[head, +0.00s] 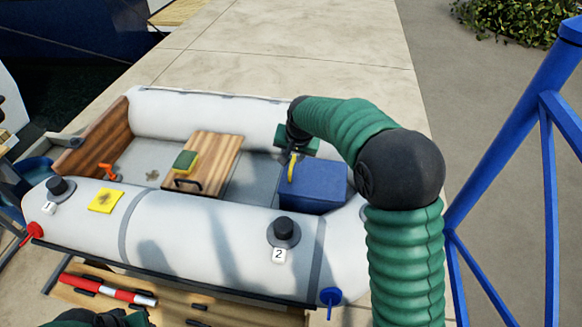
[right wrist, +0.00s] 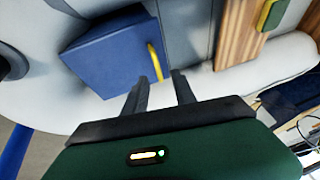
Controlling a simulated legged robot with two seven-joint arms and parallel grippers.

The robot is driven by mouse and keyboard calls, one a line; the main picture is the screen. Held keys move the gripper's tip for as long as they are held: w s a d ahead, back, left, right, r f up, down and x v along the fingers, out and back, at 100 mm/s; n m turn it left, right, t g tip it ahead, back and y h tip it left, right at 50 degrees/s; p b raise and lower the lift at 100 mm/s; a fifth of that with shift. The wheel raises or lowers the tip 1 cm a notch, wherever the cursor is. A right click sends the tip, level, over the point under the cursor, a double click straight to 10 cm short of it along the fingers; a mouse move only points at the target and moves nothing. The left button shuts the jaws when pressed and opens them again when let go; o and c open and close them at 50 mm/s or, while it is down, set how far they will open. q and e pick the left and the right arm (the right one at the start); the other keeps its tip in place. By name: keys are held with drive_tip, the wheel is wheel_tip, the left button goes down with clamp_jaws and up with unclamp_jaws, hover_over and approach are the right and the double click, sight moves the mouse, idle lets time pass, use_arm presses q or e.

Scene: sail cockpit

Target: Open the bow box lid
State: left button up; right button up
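The bow box is a blue box (head: 316,187) on the boat's floor, towards the right end in the head view. Its lid looks shut. A yellow handle (head: 292,168) stands on its left side. The right wrist view also shows the blue box (right wrist: 112,55) and the yellow handle (right wrist: 155,62). My right gripper (right wrist: 157,84) is open, its two fingers pointing towards the handle. The handle lies just beyond the fingertips, with nothing held. Of my left arm, only a green and black part shows at the bottom left of the head view; its fingers do not show.
White inflatable tubes (head: 190,228) surround the box. A wooden seat (head: 205,160) with a green and yellow sponge (head: 185,161) lies to its left. A black knob (head: 283,230) marked 2 is on the near tube. A blue metal frame (head: 500,140) stands at right.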

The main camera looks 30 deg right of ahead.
sight(292, 165)
drive_tip(key=x, duration=0.2)
drive_tip(key=d+b+x, duration=0.1)
drive_tip(key=x, duration=0.5)
drive_tip(key=shift+d+f, duration=0.2)
drive_tip(key=shift+d, duration=0.1)
drive_tip(key=shift+a+r, duration=0.1)
drive_tip(key=shift+a, duration=0.5)
drive_tip(key=shift+c, duration=1)
drive_tip(key=c, duration=0.5)
drive_tip(key=shift+d, duration=0.3)
drive_tip(key=shift+r, duration=0.15)
